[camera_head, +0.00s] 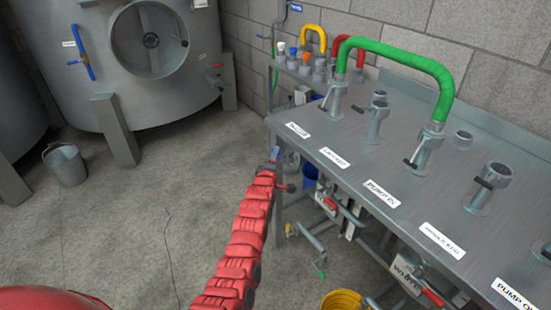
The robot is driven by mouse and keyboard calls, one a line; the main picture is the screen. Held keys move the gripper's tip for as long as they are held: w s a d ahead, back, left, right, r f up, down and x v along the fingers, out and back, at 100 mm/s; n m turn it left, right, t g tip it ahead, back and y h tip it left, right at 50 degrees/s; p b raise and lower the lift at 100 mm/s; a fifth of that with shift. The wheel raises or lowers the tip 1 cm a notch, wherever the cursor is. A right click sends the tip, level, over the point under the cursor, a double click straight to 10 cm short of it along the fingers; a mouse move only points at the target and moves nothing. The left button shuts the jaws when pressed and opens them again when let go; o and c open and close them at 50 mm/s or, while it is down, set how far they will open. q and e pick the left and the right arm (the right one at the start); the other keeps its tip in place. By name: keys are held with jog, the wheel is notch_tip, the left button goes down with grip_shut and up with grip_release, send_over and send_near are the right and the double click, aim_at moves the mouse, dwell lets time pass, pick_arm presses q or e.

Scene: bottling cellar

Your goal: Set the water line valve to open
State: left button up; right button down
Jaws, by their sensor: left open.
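Below the bench, a white tag (407,270) with partly legible lettering that seems to begin with "W" hangs beside a red valve lever (432,297). I cannot tell for sure whether this is the water line valve, or how its lever is set. Another red lever (330,204) sits further left on the pipes under the bench. My left gripper (283,171), at the end of the red arm, is open and empty near the bench's front left leg, left of these levers and apart from them. My right gripper is out of view.
The steel bench (330,135) carries labelled pipe ports and a green hose (400,52). A yellow hose coil (343,300) lies below. A large tank (160,75) and a bucket (65,163) stand left. The floor between is mostly clear, with a thin cable.

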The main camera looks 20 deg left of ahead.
pick_arm(q)
jog(key=shift+w+a+f+b, duration=0.15)
jog(key=shift+w+b, duration=0.25)
jog(key=shift+w, duration=0.6)
grip_shut()
dwell(0.9)
